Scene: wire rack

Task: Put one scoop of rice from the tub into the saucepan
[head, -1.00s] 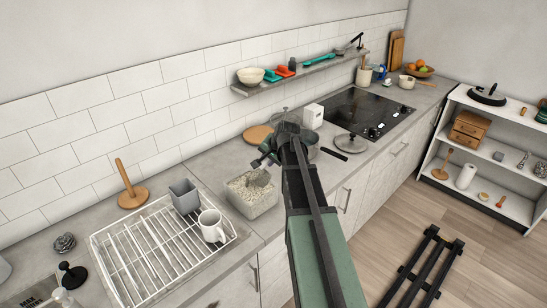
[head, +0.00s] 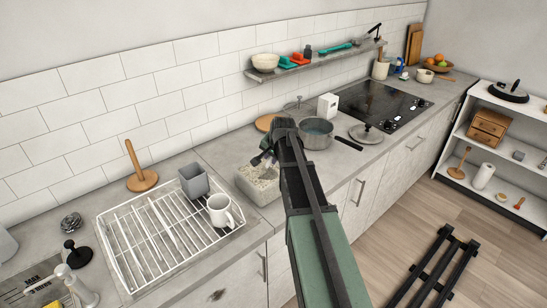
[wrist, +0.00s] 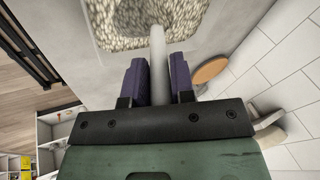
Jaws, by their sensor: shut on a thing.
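The tub (head: 244,188) of rice (head: 258,187) stands on the counter beside the dish rack, partly hidden by my arm. My gripper (head: 262,160) is over the tub, tilted down. In the wrist view its purple fingers (wrist: 157,82) are shut on the pale grey handle of the scoop (wrist: 157,50). The handle points toward the rice, which fills the top of that view. The scoop's bowl is not clear, so I cannot tell how much it holds. The grey saucepan (head: 317,134) stands open on the counter behind and right of the tub, its dark handle pointing right.
A dish rack (head: 150,240) with a grey cup (head: 193,182) and white mug (head: 219,211) is left of the tub. A lid (head: 366,134) lies right of the saucepan, near the hob (head: 382,104). A white box (head: 327,106) stands behind the saucepan. A shelf (head: 315,62) runs above.

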